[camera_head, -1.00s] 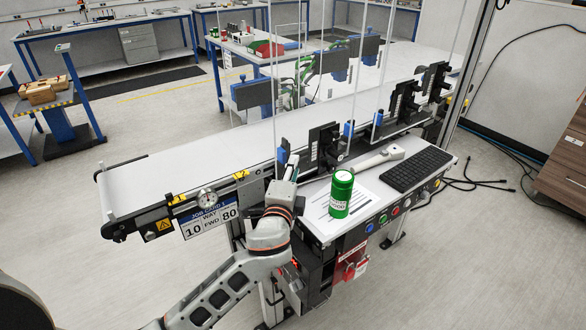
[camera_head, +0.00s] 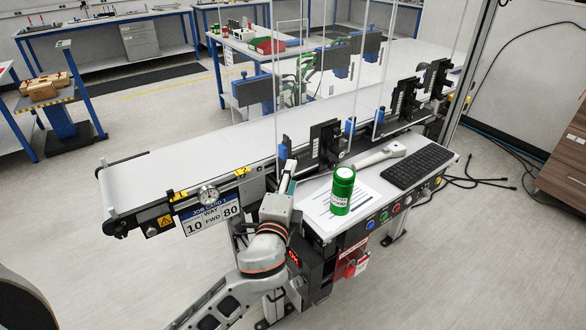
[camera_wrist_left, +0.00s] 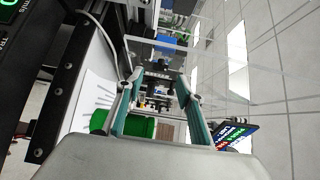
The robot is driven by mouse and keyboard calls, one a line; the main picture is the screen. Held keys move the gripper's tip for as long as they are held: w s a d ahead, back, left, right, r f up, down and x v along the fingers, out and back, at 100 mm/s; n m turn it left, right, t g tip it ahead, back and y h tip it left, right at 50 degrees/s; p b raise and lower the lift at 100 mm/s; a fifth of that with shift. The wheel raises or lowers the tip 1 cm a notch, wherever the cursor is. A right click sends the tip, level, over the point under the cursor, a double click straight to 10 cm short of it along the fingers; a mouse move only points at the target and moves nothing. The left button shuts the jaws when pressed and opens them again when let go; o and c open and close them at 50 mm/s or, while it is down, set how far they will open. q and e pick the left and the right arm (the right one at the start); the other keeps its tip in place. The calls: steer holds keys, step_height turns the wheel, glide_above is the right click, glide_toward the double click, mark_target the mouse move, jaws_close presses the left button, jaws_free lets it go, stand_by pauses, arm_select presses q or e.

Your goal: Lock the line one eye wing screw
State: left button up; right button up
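A black sensor bracket (camera_head: 325,143) stands at the near edge of the conveyor, with a blue part (camera_head: 283,153) beside it. Two more black brackets stand farther right. No wing screw can be made out at this size. My left gripper (camera_head: 289,175) points up just left of the nearest bracket, close to the conveyor's near edge; whether it touches anything cannot be told. In the left wrist view, the left gripper (camera_wrist_left: 160,85) has its two teal-padded fingers apart, with nothing visibly held between them. My right gripper is not in view.
A green canister (camera_head: 342,190) stands on paper on the control shelf, right of my gripper, near a grey handle-like object (camera_head: 381,156) and a black keyboard (camera_head: 418,167). The white belt (camera_head: 170,178) is bare at left. Clear upright panels stand along the conveyor.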

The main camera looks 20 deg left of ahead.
arm_select(q)
steer(key=s, duration=0.6)
steer(key=shift+s+d, duration=0.3)
steer(key=shift+d, duration=0.1)
steer(key=s+a+f+n+g+y, duration=0.1)
steer(key=s+a+f+n+g, duration=0.4)
steer(key=s+a+f, duration=0.5)
steer(key=s+a+f+n+g+y, duration=0.1)
steer(key=s+a+f+n+g, duration=0.55)
steer(key=s, duration=0.55)
steer(key=w+d+f+n+t+h, duration=0.1)
steer(key=d+f+t+h, duration=0.3)
steer(key=d+f, duration=0.9)
step_height(320, 180, down, 4)
steer(key=shift+f+h, duration=0.1)
steer(key=shift+h, duration=1)
